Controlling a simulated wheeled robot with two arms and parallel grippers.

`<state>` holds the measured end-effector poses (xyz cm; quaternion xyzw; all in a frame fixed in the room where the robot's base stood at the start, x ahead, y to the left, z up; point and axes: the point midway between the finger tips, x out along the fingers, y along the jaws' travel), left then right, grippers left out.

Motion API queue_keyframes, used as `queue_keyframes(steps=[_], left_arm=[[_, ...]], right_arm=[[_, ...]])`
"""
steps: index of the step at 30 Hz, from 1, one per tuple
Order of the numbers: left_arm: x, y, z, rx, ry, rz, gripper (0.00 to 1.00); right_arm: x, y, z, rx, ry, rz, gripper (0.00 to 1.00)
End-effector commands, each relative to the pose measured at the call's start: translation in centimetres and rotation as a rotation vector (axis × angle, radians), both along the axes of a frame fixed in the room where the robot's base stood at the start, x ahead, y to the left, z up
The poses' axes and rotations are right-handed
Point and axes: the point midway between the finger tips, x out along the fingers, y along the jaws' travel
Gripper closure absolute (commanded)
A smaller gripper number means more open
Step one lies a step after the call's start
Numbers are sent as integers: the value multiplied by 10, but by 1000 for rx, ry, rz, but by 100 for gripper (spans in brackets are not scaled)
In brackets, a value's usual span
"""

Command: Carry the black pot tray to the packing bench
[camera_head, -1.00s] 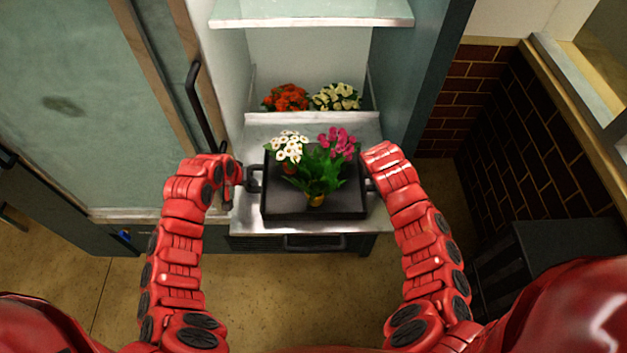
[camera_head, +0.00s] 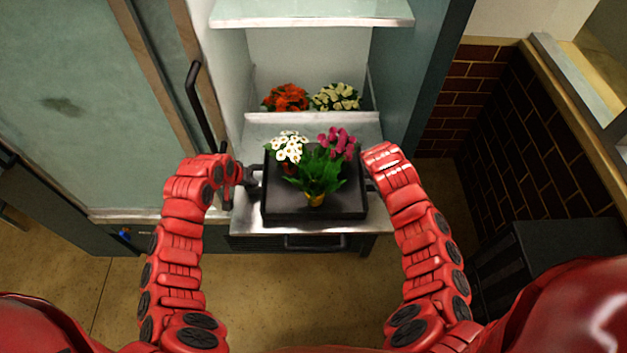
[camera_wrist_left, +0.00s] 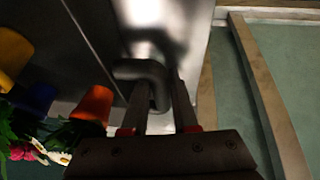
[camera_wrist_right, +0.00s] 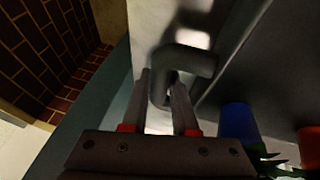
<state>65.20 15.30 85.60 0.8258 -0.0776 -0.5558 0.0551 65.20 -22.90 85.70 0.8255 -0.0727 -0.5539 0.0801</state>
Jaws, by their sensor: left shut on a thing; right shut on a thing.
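The black pot tray (camera_head: 285,207) sits on the metal shelf of the open cabinet, with a loop handle at each side. It holds three potted plants: white daisies (camera_head: 290,147), magenta flowers (camera_head: 338,141) and a leafy green plant (camera_head: 317,172) in a yellow pot. My left gripper (camera_head: 246,184) is shut on the left handle; the left wrist view shows the handle (camera_wrist_left: 150,72) between its fingers. My right gripper (camera_wrist_right: 168,98) is shut on the right handle (camera_wrist_right: 190,60). In the head view, my red right arm mostly hides that grip.
Red flowers (camera_head: 286,97) and cream flowers (camera_head: 336,96) stand deeper in the cabinet, behind a metal ledge. An upper shelf (camera_head: 310,12) hangs above. A glass door with a black handle (camera_head: 195,90) is at left. A dark box-like piece (camera_head: 565,240) stands at right. Floor in front is clear.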

Motion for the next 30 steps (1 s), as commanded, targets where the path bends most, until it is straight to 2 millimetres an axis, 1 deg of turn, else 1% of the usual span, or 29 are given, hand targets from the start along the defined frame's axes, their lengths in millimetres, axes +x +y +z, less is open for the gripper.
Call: queue_keyframes(steps=[8,14,17,27,30], left_arm=[[0,0,0,0,-1,0,100],[1,0,5,0,-2,0,100],[1,0,10,0,-3,1,100],[1,0,43,-1,-4,-1,100],[1,0,50,-1,-4,-1,100]], right_arm=[[0,1,0,1,0,0,100],[0,0,4,0,-1,0,100],[1,0,10,0,-2,0,100],[1,0,43,0,-3,1,100],[1,0,50,-1,-3,0,100]])
